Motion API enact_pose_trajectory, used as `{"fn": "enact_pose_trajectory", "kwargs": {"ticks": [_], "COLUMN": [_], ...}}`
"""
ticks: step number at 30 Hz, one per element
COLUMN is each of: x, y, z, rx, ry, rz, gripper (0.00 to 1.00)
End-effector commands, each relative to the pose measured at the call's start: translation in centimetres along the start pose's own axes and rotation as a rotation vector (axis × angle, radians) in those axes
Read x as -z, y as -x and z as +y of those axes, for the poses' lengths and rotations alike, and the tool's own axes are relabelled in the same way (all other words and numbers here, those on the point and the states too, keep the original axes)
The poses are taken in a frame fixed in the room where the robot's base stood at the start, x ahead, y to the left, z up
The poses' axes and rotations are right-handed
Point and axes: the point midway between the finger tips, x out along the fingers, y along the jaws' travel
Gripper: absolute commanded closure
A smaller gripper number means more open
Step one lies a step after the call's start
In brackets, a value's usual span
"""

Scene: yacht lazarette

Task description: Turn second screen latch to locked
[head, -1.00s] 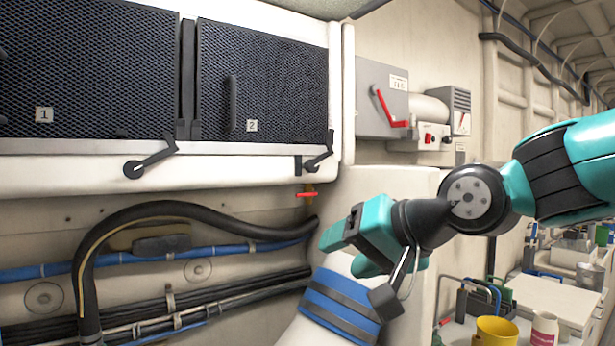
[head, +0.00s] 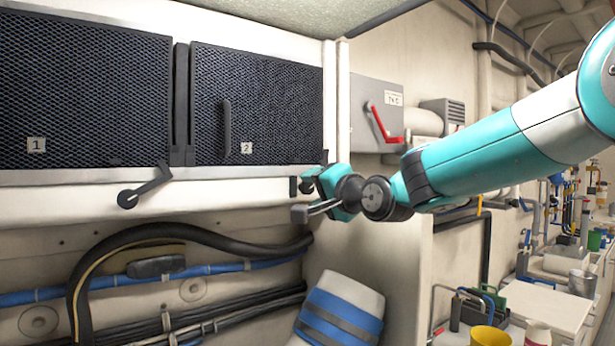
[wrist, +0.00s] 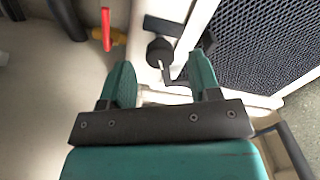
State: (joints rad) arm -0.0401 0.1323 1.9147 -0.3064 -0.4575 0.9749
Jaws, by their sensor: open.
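The second screen (head: 270,110), a dark mesh panel labelled 2, is closed in the head view. Its black latch (head: 325,157) is at the panel's lower right corner, mostly hidden behind my gripper (head: 309,183). In the wrist view, the latch's round black hub (wrist: 160,50) shows just ahead of the space between the two teal fingers of my gripper (wrist: 162,78). The bent latch arm runs toward the right finger; I cannot tell whether it touches. My gripper is open, with nothing clamped.
The first screen (head: 80,90) has a similar latch (head: 145,188), its handle slanting up right. A red valve handle (wrist: 106,30) is close to the left finger in the wrist view. A grey switch box (head: 372,100) with a red lever is right of the screens. Hoses run below.

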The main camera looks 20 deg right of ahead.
Motion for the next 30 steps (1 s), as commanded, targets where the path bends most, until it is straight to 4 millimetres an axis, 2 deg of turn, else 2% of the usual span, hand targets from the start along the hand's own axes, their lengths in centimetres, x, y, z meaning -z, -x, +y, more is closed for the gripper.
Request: {"fn": "enact_pose_trajectory", "kwargs": {"ticks": [1,6,17,18,25,30], "x": [0.0,0.0,0.0,0.0,0.0,-0.2], "y": [-1.0,-2.9,-3.5,-3.5,-3.5,-3.5], "z": [-0.2,-0.1,0.0,0.0,0.0,0.0], "rx": [-0.002,0.0,0.0,0.0,0.0,0.0], "ry": [0.0,0.0,0.001,0.001,0.001,0.003], "rz": [-0.003,-0.001,0.0,0.0,0.0,-0.002], "gripper": [0.43,0.43,0.43,0.45,0.98,1.0]}}
